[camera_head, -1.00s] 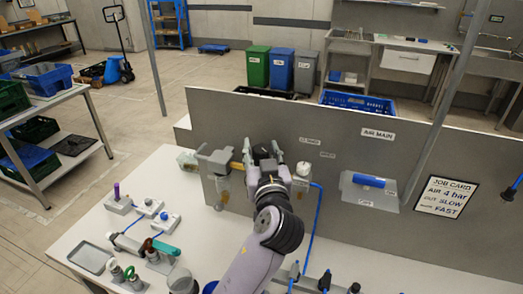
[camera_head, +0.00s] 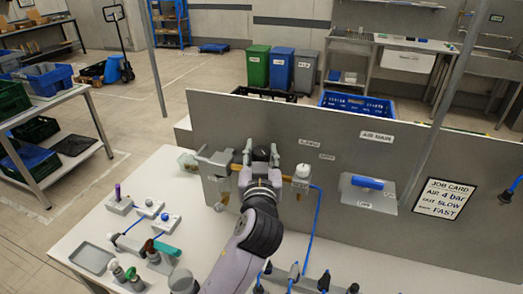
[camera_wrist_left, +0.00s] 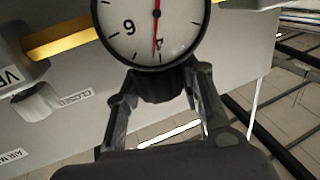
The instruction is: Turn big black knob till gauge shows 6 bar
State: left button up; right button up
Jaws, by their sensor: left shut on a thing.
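The big black knob (camera_wrist_left: 160,86) is between the fingers of my left gripper (camera_wrist_left: 162,80) in the left wrist view. The gripper is shut on it. Just beyond the knob is the white round gauge (camera_wrist_left: 140,14), cut off by the top edge and appearing upside down. Its red needle points down in the picture, close to the 4 mark; the inverted 6 is to the left. In the head view my left gripper (camera_head: 260,160) is at the grey panel, and the dark knob top (camera_head: 261,152) shows between its fingers. The gauge face cannot be made out there. My right gripper is out of view.
A blue hose (camera_head: 312,225) runs down beside my arm. Small fixtures and a grey tray (camera_head: 92,259) cover the left bench.

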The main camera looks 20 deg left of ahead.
pick_arm(q)
jog(key=m+h+p, duration=0.2)
jog(key=h, duration=0.1)
jog(key=m+h+p, duration=0.1)
jog(key=h, duration=0.1)
jog(key=shift+a+r+m+t, duration=0.15)
jog(key=shift+r+m+t, duration=0.15)
jog(key=m+h+p, duration=0.1)
jog(key=h, duration=0.2)
jog(key=shift+m+p, duration=0.35)
jog(key=shift+m, duration=0.05)
jog(key=m+h, duration=0.1)
jog(key=h, duration=0.1)
jog(key=shift+f+g+h+p, duration=0.1)
jog(key=shift+g+h+p, duration=0.2)
jog(key=shift+g+p, duration=0.1)
jog(key=shift+m+g+h, duration=0.7)
jog(key=shift+m+h, duration=0.6)
jog(key=shift+h, duration=0.1)
jog(key=shift+f+h, duration=0.1)
jog(key=shift+h, duration=0.2)
jog(key=o, duration=1.2)
jog(key=shift+f, duration=0.1)
